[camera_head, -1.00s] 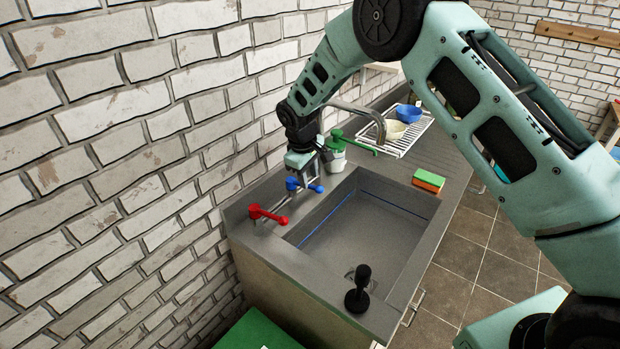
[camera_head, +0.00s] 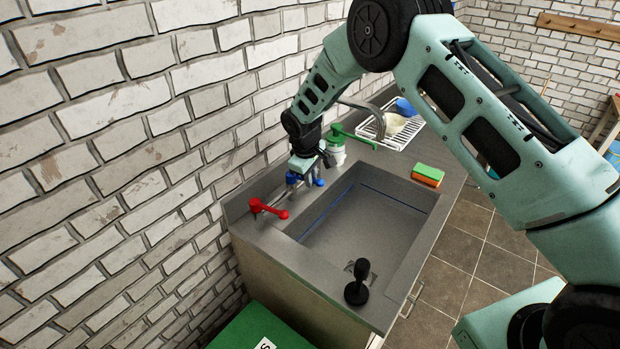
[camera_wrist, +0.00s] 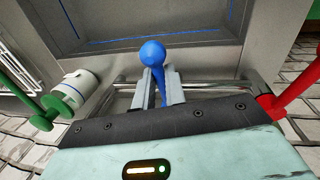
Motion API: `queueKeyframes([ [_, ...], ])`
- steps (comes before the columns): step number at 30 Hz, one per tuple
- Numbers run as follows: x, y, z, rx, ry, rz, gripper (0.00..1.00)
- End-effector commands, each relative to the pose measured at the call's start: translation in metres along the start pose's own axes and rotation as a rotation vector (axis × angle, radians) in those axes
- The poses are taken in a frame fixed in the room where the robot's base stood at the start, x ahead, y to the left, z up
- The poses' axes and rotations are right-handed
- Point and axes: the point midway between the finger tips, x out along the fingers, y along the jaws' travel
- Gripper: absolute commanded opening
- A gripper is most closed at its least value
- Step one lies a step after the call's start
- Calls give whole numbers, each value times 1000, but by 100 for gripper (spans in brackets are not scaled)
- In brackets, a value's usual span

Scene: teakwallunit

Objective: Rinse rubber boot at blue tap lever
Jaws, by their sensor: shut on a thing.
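The blue tap lever (camera_head: 318,182) sits on the wall-side ledge of the sink, between the red and green levers. My gripper (camera_head: 303,178) is down on it from above. In the wrist view my gripper (camera_wrist: 158,82) has its two fingers either side of the lever's blue arm, shut on it, with the round blue knob (camera_wrist: 152,53) sticking out past the fingertips. The grey sink basin (camera_head: 345,235) lies beside it. A metal spout (camera_head: 376,112) shows behind my arm; I cannot make out any water. No rubber boot is seen in any view.
The red lever (camera_head: 270,208) and green lever (camera_head: 352,137) are close on either side. A white container (camera_head: 335,154) stands by the green one. A sponge (camera_head: 427,175) and dish rack (camera_head: 400,135) are beyond.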

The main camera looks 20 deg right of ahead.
Motion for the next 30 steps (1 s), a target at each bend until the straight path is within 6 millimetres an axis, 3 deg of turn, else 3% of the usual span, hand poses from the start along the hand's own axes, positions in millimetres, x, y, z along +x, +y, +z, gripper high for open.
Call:
queueKeyframes([
  [13, 0, 7, 0, -91, 20, 1, 0],
  [14, 0, 7, 0, -91, 20, 1, 21],
  [15, 0, 7, 0, -90, 19, 1, 32],
  [16, 0, 7, 0, -90, 19, 1, 34],
  [25, 0, 7, 0, -90, 19, 1, 34],
  [30, -16, 7, -1, -89, 21, 2, 34],
])
